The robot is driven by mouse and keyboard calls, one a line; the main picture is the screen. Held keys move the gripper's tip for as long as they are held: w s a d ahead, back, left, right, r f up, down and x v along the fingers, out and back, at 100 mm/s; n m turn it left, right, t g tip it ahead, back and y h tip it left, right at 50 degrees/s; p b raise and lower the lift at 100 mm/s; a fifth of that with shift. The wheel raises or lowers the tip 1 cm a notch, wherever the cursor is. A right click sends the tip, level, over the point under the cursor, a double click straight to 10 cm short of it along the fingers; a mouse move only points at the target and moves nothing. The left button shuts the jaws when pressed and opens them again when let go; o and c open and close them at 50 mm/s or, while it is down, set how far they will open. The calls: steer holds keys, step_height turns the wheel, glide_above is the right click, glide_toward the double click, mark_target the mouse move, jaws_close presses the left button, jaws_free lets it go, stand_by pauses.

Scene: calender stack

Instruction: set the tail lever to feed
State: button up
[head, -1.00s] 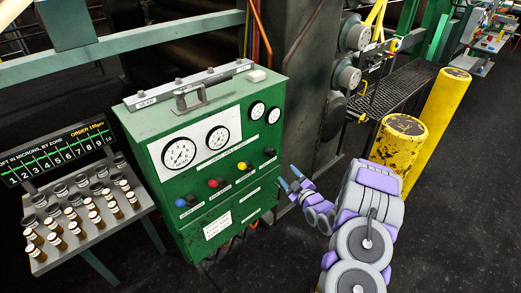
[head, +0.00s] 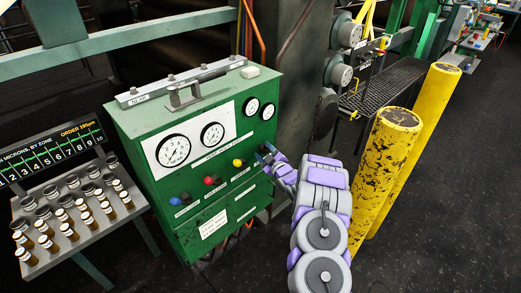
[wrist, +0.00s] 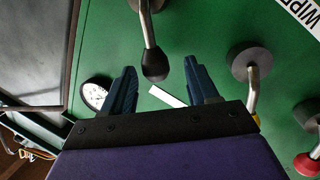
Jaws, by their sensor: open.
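The green control cabinet (head: 175,205) carries a row of levers with blue (head: 186,199), red (head: 210,181) and yellow (head: 239,163) knobs. My gripper (head: 269,154) is at the right end of this row, over where a further lever would show. In the wrist view a black-knobbed lever (wrist: 154,64) stands between the fingertips of my open gripper (wrist: 160,78), with no clear contact. I cannot read its label, so I cannot confirm that it is the tail lever. The red knob (wrist: 308,163) and part of the yellow knob (wrist: 257,119) show to its right.
Round gauges (head: 173,150) sit above the levers. A rack of sample bottles (head: 75,232) stands left of the cabinet. Yellow posts (head: 375,180) stand close on the right of my arm. The dark floor at the right is open.

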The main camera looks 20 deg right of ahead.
mark_target(264, 150)
steer(key=shift+w+d+f, duration=0.15)
steer(key=shift+w, duration=0.85)
steer(key=shift+w+d, duration=0.3)
steer(key=shift+w, duration=0.3)
steer(key=shift+a, duration=0.4)
steer(key=shift+c, duration=0.6)
steer(key=shift+d, duration=0.25)
steer(key=c, duration=0.7)
steer(key=shift+a, duration=0.1)
jaws_close()
